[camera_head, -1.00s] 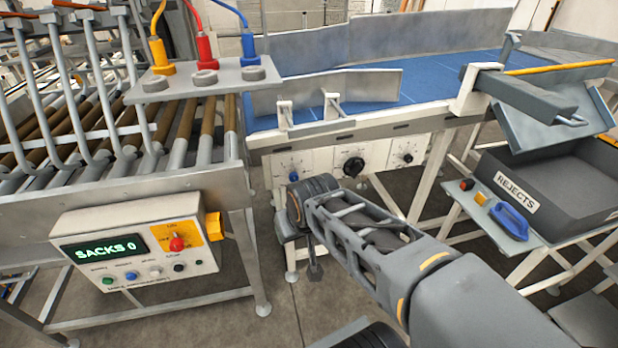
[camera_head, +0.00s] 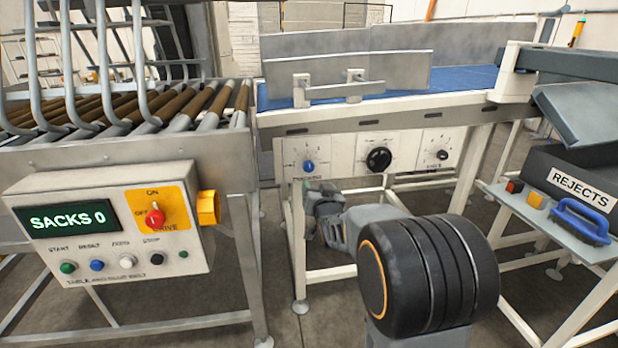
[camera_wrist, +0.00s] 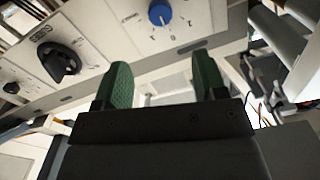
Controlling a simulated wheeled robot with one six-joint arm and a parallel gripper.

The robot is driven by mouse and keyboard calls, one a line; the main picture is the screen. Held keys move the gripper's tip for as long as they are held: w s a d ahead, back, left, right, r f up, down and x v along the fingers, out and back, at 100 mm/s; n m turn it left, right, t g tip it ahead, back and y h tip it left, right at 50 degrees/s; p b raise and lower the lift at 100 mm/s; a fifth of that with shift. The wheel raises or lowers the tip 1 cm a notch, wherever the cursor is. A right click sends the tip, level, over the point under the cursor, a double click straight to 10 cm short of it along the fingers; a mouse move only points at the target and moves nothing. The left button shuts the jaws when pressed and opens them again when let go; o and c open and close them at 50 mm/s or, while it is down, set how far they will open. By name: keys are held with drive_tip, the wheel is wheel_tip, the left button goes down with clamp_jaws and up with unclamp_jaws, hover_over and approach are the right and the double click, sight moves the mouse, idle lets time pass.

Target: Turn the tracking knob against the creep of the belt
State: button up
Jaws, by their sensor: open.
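The blue tracking knob (camera_head: 309,166) is on the left white panel under the conveyor. In the wrist view the blue knob (camera_wrist: 160,12) is near the top, on an upside-down dial with a scale. My gripper (camera_wrist: 161,62) is open and empty, its two green fingers apart. The knob lies beyond the fingertips, roughly centred between them, with a gap in the picture. In the head view my arm hides most of the gripper, just below the knob. The blue belt (camera_head: 470,78) is partly hidden behind metal guides.
A black knob (camera_head: 379,159) and a smaller dark knob (camera_head: 442,155) sit right of the tracking knob. A control box (camera_head: 110,228) reads SACKS 0. A REJECTS bin (camera_head: 560,160) and a side shelf (camera_head: 500,195) stand at right. White frame legs flank my arm.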

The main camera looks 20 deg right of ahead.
sight(309, 168)
drive_tip(key=w+d, duration=0.1)
drive_tip(key=w, duration=0.7)
drive_tip(key=w+d, duration=0.1)
drive_tip(key=w, duration=0.3)
drive_tip(key=shift+w+d+b, duration=0.3)
drive_tip(key=shift+w+b, duration=0.1)
drive_tip(key=c, duration=0.9)
